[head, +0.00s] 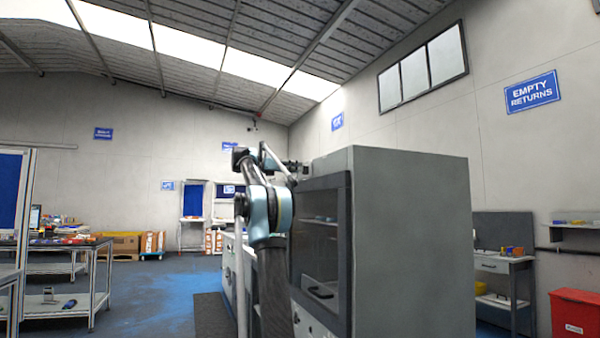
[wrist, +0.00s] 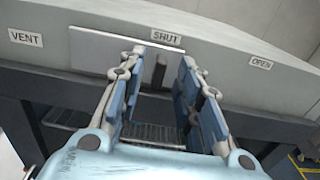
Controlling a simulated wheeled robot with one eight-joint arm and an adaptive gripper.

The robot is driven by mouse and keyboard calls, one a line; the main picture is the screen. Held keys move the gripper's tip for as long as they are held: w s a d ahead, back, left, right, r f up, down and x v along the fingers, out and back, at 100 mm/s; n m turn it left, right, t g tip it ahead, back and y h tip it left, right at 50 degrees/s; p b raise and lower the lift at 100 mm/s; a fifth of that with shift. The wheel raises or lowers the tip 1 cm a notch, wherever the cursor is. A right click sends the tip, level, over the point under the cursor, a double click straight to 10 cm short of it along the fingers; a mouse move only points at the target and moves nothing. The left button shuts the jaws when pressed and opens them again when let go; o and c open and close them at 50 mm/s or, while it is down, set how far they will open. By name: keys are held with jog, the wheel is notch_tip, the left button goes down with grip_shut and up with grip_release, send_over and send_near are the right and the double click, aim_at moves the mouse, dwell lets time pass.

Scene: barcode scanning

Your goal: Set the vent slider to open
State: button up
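In the wrist view, the vent slider is a pale plate (wrist: 105,52) with a dark upright knob (wrist: 159,70). The knob stands just under the SHUT label (wrist: 166,38). The VENT label (wrist: 25,37) is at the left and the OPEN label (wrist: 261,63) at the right. My gripper (wrist: 162,64) is open, with one finger on each side of the knob. Gaps show between the knob and both fingers, and I cannot tell the depth exactly. In the head view my arm reaches up in front of the grey cabinet (head: 410,230); my gripper is not clear there.
The cabinet has a dark-framed glass door (head: 320,245). Below the vent strip the wrist view shows a dark recess with a slatted grille (wrist: 158,133). A workbench (head: 60,244) stands at the left, and a red bin (head: 574,312) at the right.

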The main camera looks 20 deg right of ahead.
jog(key=shift+d, duration=1.7)
jog(key=shift+c, duration=0.6)
grip_shut()
